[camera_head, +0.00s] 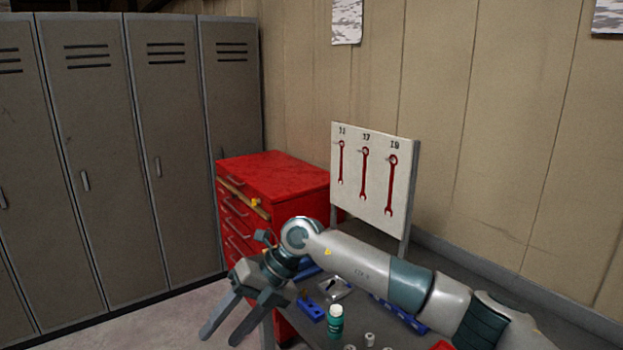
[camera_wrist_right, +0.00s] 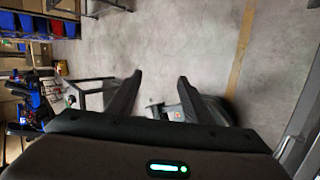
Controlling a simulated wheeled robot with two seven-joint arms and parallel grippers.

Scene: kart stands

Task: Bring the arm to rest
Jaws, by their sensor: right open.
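My right arm (camera_head: 365,262) reaches in from the lower right across the workbench. My right gripper (camera_head: 224,318) is open and empty, with its two fingers apart and pointing down to the left, in front of the red tool cabinet. In the right wrist view the gripper (camera_wrist_right: 156,92) also shows open, with bare concrete floor beyond its fingers. My left gripper is in neither view.
A red drawer cabinet (camera_head: 275,178) stands behind my gripper. A white board (camera_head: 375,150) carries three red wrenches. Grey lockers (camera_head: 90,140) line the left.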

